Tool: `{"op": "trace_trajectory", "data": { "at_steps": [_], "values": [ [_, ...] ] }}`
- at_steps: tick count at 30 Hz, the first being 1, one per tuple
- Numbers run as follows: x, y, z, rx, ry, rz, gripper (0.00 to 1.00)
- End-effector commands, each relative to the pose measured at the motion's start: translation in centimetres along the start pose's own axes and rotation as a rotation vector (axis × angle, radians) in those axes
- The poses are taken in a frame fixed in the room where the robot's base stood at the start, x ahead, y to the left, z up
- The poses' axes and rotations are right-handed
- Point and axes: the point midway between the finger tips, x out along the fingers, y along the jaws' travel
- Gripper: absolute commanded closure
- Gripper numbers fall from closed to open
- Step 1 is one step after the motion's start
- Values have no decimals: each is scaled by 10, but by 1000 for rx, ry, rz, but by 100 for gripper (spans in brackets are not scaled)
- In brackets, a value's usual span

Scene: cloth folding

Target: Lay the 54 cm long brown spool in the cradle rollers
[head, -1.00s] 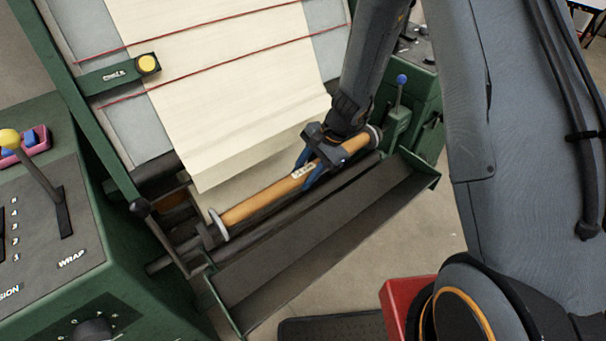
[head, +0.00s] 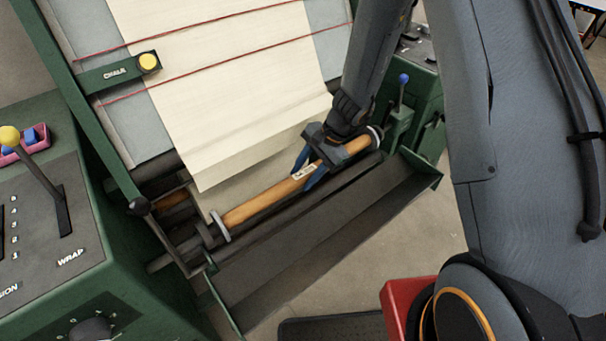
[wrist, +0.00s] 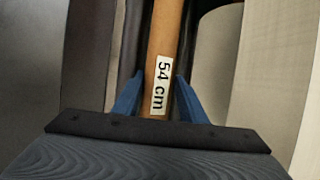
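The brown spool (head: 262,203) has pale end flanges and a white label, which reads "54 cm" in the wrist view (wrist: 162,85). My gripper (head: 308,170) has its blue fingers on either side of the spool near the label. In the wrist view the fingers (wrist: 158,92) lie close against both sides of it, shut on the spool. The spool lies lengthwise along the dark cradle rollers (head: 268,232), at their upper side in the head view. I cannot tell whether it touches them. My gripper and arm hide part of its right half.
A green-edged dark tray (head: 325,243) runs along the front of the rollers. Cream cloth (head: 225,90) hangs down behind the spool. A black-knobbed lever (head: 140,207) stands by the left end, and a blue-knobbed lever (head: 403,79) by the right. A green control box (head: 50,240) stands left.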

Motion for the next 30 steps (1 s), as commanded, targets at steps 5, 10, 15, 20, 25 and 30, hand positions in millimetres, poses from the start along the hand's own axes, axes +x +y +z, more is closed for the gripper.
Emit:
{"op": "trace_trajectory", "data": {
  "at_steps": [5, 10, 15, 20, 25, 30],
  "values": [
    [3, 8, 1, 3, -3, 13, 46],
    [-9, 6, 0, 1, -1, 9, 46],
    [-36, 2, 1, -2, 0, 4, 46],
    [-59, 0, 1, -3, 0, 2, 46],
    [-74, 0, 2, -3, 0, 2, 46],
    [-77, 0, 2, -2, -1, 3, 46]
  ]
}}
